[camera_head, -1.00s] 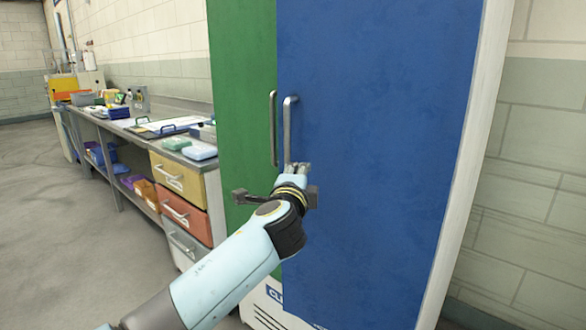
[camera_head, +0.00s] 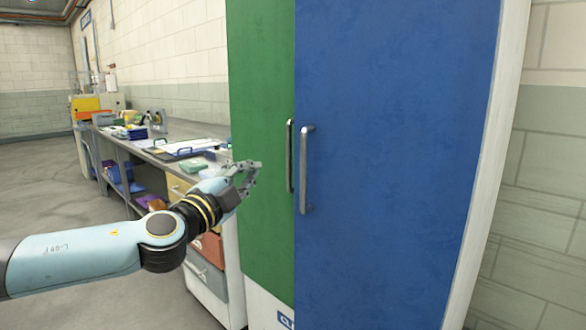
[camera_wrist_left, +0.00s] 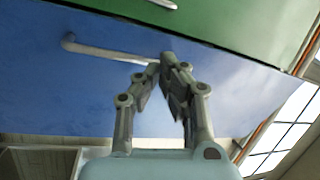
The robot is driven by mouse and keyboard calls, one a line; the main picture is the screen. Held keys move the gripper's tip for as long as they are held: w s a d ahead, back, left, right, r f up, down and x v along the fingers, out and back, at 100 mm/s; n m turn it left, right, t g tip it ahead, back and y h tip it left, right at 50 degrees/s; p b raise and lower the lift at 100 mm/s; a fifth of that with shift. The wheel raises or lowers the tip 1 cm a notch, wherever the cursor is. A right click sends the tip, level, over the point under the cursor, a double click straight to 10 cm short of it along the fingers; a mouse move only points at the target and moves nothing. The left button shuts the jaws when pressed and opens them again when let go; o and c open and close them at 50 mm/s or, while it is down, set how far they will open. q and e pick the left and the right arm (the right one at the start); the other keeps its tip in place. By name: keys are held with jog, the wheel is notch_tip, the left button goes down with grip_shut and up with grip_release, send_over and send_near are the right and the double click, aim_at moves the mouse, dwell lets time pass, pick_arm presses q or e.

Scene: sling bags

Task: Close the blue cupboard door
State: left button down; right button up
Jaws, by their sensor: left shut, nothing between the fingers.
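The blue cupboard door (camera_head: 400,160) fills the right half of the head view. It stands slightly ajar: its near edge and handle (camera_head: 305,170) sit a little forward of the green door (camera_head: 262,140) beside it. My left gripper (camera_head: 258,168) is shut and empty, in front of the green door's left edge and apart from the blue handle in the head view. In the left wrist view its fingertips (camera_wrist_left: 168,60) overlap one end of the blue door's handle (camera_wrist_left: 105,52); contact cannot be told there. My right gripper is not in view.
The green door has its own handle (camera_head: 289,155). Left of the cupboard runs a workbench with trays, boxes and coloured drawers (camera_head: 208,248). The floor (camera_head: 60,190) at left is open. A block wall (camera_head: 540,190) stands to the right.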

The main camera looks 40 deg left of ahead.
pick_arm(q)
jog(key=w+d+f+m+g+h+p, duration=0.1)
jog(key=w+m+h+p, duration=0.4)
jog(key=w, duration=0.6)
jog(key=shift+w+d+f+m+h, duration=0.15)
jog(key=shift+d+f+m+h, duration=0.3)
jog(key=shift+m, duration=0.35)
jog(key=shift+r, duration=0.1)
